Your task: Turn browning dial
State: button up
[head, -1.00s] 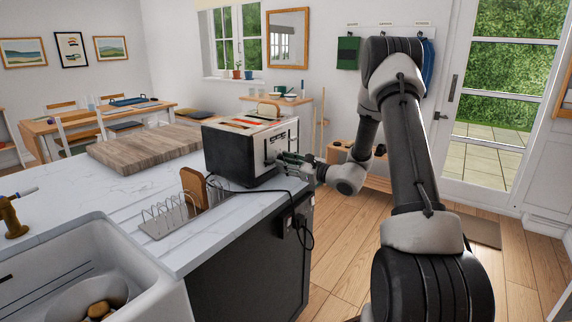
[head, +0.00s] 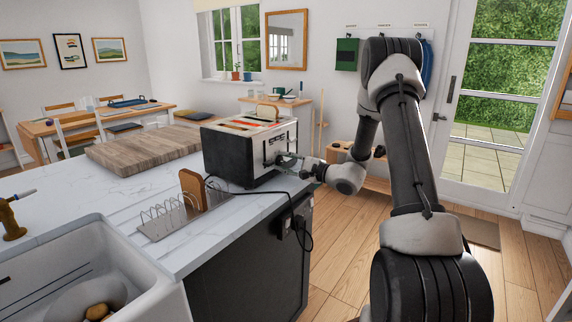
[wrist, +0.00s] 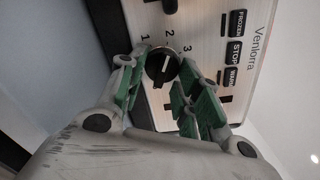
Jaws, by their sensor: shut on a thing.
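The toaster (head: 228,156), black-sided with a pale front panel, stands on the counter near its right edge. Its round black browning dial (wrist: 162,66) has a white pointer mark, which seems to point near the printed 2. The numbers 1, 2 and 3 are around the dial. My gripper (wrist: 164,70) has its green-padded fingers closed on the dial, one on each side. In the head view my gripper (head: 288,160) is at the toaster's front, and the dial cannot be made out there.
Dark buttons (wrist: 234,52) marked FROZEN, STOP and WARM sit right of the dial. A black lever (wrist: 170,5) is above it. A wire toast rack (head: 165,218), a bread slice (head: 192,190) and a wooden board (head: 140,150) share the counter. A black cord (head: 255,193) hangs over the edge.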

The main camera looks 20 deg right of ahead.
jog(key=shift+n, duration=0.3)
dwell(0.4)
jog(key=o, duration=0.9)
jog(key=shift+o, duration=0.2)
jog(key=v, duration=1.2)
